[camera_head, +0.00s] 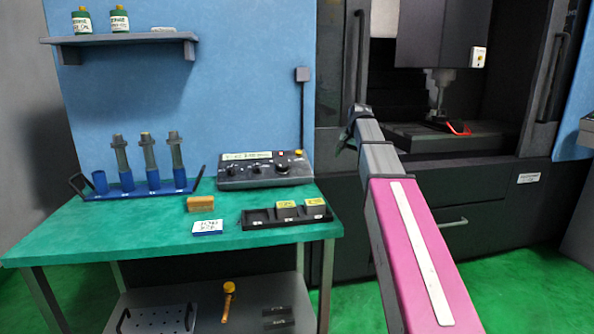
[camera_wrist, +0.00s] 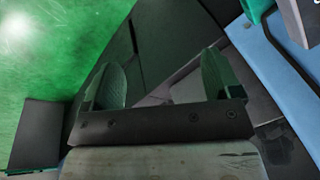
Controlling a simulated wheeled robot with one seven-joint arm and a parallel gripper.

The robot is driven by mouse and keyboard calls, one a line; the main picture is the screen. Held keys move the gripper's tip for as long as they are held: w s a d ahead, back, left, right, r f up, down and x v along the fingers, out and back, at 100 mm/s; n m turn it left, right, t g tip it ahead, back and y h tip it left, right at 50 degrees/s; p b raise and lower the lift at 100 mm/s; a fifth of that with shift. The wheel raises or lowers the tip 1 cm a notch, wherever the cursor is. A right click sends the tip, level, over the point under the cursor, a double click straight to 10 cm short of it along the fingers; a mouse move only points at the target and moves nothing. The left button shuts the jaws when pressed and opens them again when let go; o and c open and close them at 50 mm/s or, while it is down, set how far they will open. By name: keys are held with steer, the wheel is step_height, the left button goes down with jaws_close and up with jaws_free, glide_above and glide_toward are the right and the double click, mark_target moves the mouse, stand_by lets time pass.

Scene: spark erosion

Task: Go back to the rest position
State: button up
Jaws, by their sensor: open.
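My gripper (camera_wrist: 163,78) shows in the wrist view with its two fingers apart and nothing between them. Behind the fingers are dark grey panels, with green floor at the left and a blue surface at the right. In the head view my pink and grey arm reaches up from the lower right towards the front of the dark machine (camera_head: 480,185). The arm's far end is near the left edge of the machine's opening; the fingers cannot be made out there.
A green table (camera_head: 150,235) stands at the left, holding a blue rack (camera_head: 140,190) of tool holders, a control box (camera_head: 265,172), a black tray (camera_head: 262,222) and a tan block (camera_head: 201,204). A shelf (camera_head: 120,39) hangs above. Green floor is clear at the right.

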steer(key=s+f+n+g, duration=0.1)
steer(key=s+f, duration=0.5)
steer(key=f, duration=0.5)
steer(key=s+f+n, duration=0.1)
steer(key=s+f, duration=0.4)
steer(key=f, duration=0.7)
steer(key=s+a+f+n+g+h, duration=0.1)
steer(key=s+f+n, duration=0.2)
steer(key=s+f, duration=1.4)
steer(key=shift+s+g, duration=0.3)
steer(key=shift+s, duration=0.15)
steer(key=shift+a, duration=0.1)
steer(key=shift+c, duration=0.3)
